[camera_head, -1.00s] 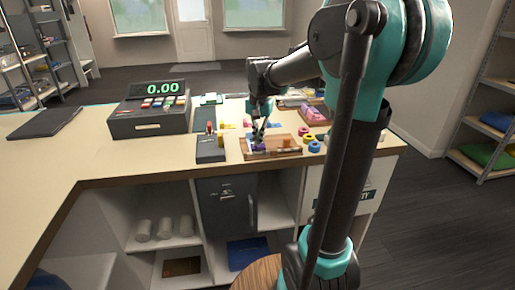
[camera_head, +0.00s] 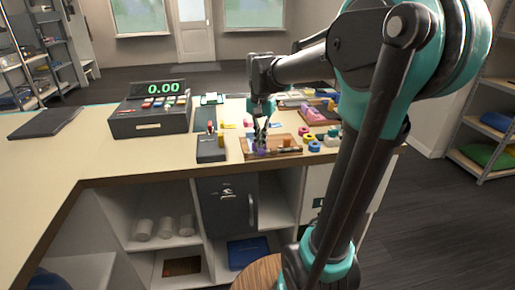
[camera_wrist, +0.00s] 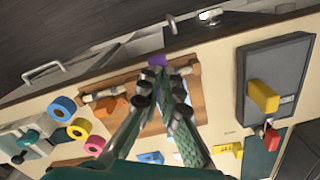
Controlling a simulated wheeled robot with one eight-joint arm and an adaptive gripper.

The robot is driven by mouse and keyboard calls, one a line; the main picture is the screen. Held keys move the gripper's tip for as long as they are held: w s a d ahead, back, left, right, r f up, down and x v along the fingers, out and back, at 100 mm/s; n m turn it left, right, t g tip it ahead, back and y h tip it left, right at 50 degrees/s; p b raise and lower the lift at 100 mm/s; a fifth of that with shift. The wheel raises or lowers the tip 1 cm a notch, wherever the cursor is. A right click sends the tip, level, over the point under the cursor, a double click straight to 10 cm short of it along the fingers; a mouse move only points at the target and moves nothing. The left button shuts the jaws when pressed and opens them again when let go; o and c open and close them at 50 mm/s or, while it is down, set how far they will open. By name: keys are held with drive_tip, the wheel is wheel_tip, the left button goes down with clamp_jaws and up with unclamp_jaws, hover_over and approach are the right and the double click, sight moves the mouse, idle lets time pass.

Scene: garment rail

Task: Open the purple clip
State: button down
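The purple clip (camera_head: 261,152) sits on the wooden board (camera_head: 288,153) near the counter's front edge. In the wrist view its purple top (camera_wrist: 157,60) shows just beyond my fingertips, beside the light rod on the board. My gripper (camera_head: 260,142) points down at it, with its tips at or very close to the clip. In the wrist view my gripper (camera_wrist: 165,78) has its two fingers converging toward the clip, with a narrow gap between them. The fingers hide part of the clip. I cannot tell whether they press on it.
An orange clip (camera_wrist: 115,104) is on the same board. Blue, pink and yellow rings (camera_wrist: 62,107) lie beside it. A dark box (camera_head: 210,148) with a yellow part stands left of the board. A cash register (camera_head: 150,115) stands further left.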

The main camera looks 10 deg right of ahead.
sight(261, 151)
wheel_tip(261, 151, up, 6)
drive_tip(key=shift+s+r, duration=0.25)
drive_tip(key=shift+s, duration=0.05)
idle(0.5)
idle(0.8)
